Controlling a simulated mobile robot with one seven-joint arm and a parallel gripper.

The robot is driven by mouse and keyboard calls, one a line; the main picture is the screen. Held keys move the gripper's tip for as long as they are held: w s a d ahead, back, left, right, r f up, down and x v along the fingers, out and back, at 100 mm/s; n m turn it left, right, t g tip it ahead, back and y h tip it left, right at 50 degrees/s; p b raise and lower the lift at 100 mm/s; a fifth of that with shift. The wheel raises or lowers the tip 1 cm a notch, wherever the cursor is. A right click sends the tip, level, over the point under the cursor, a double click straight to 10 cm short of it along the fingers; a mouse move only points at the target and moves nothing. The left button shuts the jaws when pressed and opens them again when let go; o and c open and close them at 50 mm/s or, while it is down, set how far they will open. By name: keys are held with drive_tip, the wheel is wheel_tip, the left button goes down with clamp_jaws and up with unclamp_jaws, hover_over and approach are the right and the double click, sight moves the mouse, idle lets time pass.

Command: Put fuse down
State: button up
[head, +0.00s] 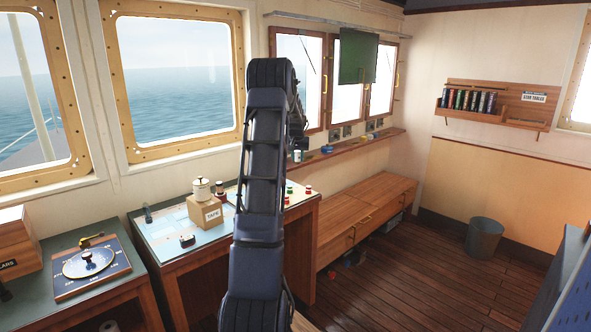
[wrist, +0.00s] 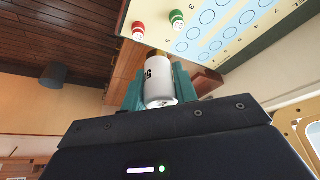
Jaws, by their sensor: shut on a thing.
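My gripper (wrist: 158,76) is shut on a white fuse (wrist: 160,88) in the wrist view. The fuse is a white cylinder with black lettering and a brownish-gold end, held between the teal fingers and clear of any surface. In the head view my arm hides most of the gripper. A pale board with numbered blue circles (wrist: 208,42) shows at the upper right of the wrist view. A red-topped fuse (wrist: 138,30) and a green-topped fuse (wrist: 177,19) stand on it. The board also shows on the desk in the head view (head: 297,201), partly behind my arm.
On the desk are a box marked TAPE (head: 205,211) with a white container (head: 202,190) on top, and a small dark item (head: 187,240). A wooden bench (head: 368,212) runs under the windows. A grey bin (head: 484,240) stands on otherwise mostly clear floor at right.

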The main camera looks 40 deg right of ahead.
drive_tip(key=shift+w+a+r, duration=0.1)
drive_tip(key=shift+w+r, duration=0.05)
drive_tip(key=shift+r, duration=0.1)
drive_tip(key=w+a+m, duration=0.1)
drive_tip(key=w+a, duration=0.9)
drive_tip(key=w, duration=0.2)
drive_tip(key=f, duration=1.9)
drive_tip(key=shift+s+d+f, duration=0.15)
drive_tip(key=shift+s+f, duration=0.05)
drive_tip(key=shift+f, duration=0.1)
drive_tip(key=o, duration=1)
drive_tip(key=shift+f, duration=0.1)
